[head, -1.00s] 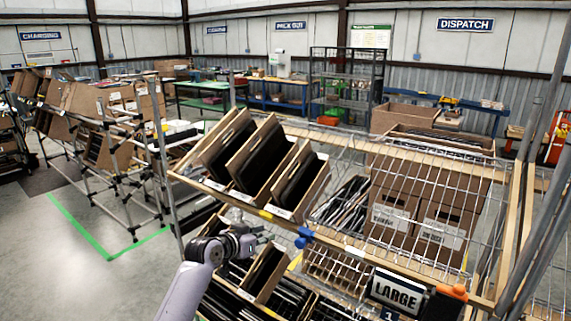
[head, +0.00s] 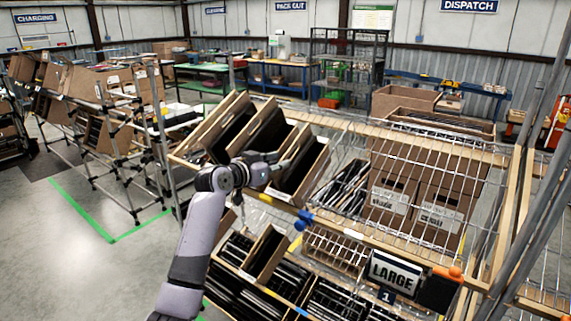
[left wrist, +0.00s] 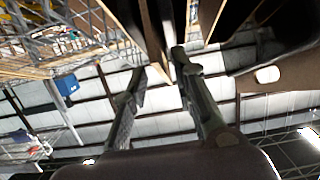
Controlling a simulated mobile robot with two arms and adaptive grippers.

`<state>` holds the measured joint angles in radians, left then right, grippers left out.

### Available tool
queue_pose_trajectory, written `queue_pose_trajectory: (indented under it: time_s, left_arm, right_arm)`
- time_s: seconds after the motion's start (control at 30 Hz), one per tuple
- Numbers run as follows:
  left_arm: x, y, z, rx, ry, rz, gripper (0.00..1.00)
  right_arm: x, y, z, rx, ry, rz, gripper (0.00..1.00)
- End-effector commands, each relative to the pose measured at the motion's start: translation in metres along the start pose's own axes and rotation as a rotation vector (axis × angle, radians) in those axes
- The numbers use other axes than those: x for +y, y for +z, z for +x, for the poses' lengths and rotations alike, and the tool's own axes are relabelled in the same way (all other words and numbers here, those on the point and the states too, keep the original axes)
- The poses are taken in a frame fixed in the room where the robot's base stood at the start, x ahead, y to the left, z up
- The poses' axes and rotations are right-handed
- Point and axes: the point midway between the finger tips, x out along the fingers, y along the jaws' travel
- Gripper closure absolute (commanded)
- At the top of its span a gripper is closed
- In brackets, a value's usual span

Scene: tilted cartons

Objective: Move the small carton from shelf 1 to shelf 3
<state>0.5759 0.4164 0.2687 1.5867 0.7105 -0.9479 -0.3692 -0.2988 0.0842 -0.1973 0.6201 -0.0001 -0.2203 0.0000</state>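Several tilted open cartons with dark contents stand in a row on the upper wire shelf (head: 345,226) in the head view. The rightmost of this row, a narrow carton (head: 312,172), is right beside my left gripper (head: 284,163). A smaller carton (head: 264,254) tilts on the level below. I cannot tell which one is the small carton of the task. In the left wrist view my two fingers (left wrist: 159,64) are apart, with brown carton panels (left wrist: 208,18) just beyond the tips. Nothing is visibly clamped. My right gripper is out of view.
Two large labelled cartons (head: 414,205) fill the right of the upper shelf. A "LARGE" sign (head: 394,272) marked 1 hangs on the front rail, with blue and orange clamps nearby. Another rack with tilted cartons (head: 90,100) stands left, with open floor (head: 60,235) in front.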

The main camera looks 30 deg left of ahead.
Motion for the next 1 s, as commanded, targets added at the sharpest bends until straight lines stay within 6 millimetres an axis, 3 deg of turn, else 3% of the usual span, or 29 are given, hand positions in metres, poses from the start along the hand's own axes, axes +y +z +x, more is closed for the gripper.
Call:
queue_pose_trajectory:
  time_s: [0.2, 0.6, 1.0]
  left_arm:
    - [-0.001, 0.001, 0.019, -0.002, -0.001, 0.001, 0.75]
    - [-0.001, 0.000, 0.024, -0.001, -0.001, 0.002, 0.75]
    - [-0.001, 0.000, 0.024, -0.001, -0.001, 0.002, 0.88]
  right_arm:
    - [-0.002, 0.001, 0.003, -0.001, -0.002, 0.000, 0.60]
    - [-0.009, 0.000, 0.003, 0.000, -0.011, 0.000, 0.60]
    - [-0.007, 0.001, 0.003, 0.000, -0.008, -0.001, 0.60]
